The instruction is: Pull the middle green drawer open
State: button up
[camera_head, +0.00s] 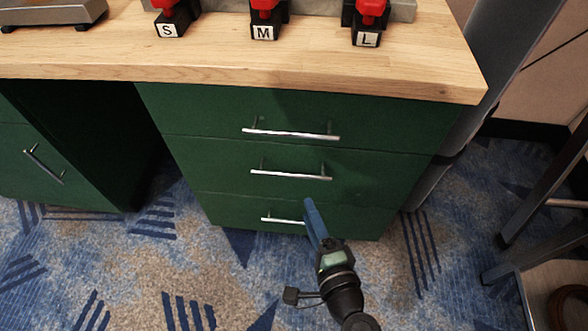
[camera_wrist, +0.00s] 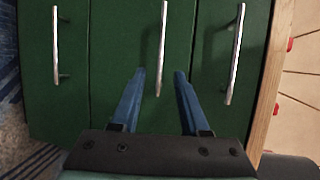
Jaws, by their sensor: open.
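The green drawer unit has three stacked drawers with silver bar handles, all looking shut. The middle green drawer (camera_head: 225,164) has its handle (camera_head: 290,174) across its front; in the wrist view, turned sideways, this handle (camera_wrist: 163,40) runs between my fingertips in the picture. My gripper (camera_head: 309,204) is open and empty, with blue fingers. In the head view its tips show just below the middle handle and cover the right end of the bottom handle (camera_head: 281,219). In the wrist view my gripper (camera_wrist: 160,73) has a finger on each side of the handle, touching neither.
The top drawer's handle (camera_head: 290,132) is above, at the right in the wrist view (camera_wrist: 235,55). The wooden tabletop (camera_head: 230,60) overhangs the drawers and carries red-and-black items labelled S, M and L. A stool (camera_head: 550,205) stands at the right. Patterned carpet lies in front.

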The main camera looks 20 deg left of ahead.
aim_at(294, 175)
jog(key=b+x, duration=0.2)
jog(key=x, duration=1)
jog(key=shift+w+r+b, duration=0.1)
jog(key=shift+b, duration=0.3)
grip_shut()
dwell(0.7)
